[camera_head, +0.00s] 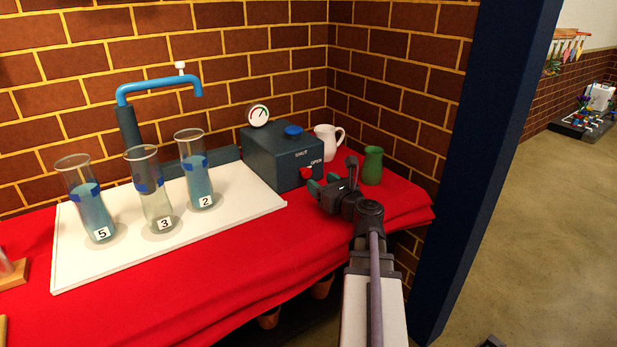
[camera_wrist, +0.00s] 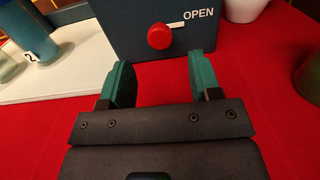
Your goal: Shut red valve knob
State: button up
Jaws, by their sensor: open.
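The red valve knob (camera_head: 306,173) is on the front face of a dark blue-grey box (camera_head: 268,160), low and near the word OPEN. In the wrist view the round red knob (camera_wrist: 160,36) has a white pointer line running right toward OPEN. My gripper (camera_head: 320,184) is in front of the box, near the knob. In the wrist view my gripper (camera_wrist: 158,82) is open and empty, its two green-padded fingers apart on either side below the knob. The knob is beyond the fingertips, and no contact shows.
A blue knob (camera_head: 293,130) and a gauge (camera_head: 258,115) are on the box top. A white pitcher (camera_head: 326,142) and green jug (camera_head: 373,166) stand to the right. A white board (camera_head: 120,262) with glass cylinders numbered 5, 3 and 2 is left. A blue spout (camera_head: 160,84) rises behind.

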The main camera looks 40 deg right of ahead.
aim_at(308, 173)
jog(key=w, duration=0.6)
jog(key=shift+w+d, duration=0.3)
jog(key=shift+w, duration=0.05)
jog(key=c, duration=0.9)
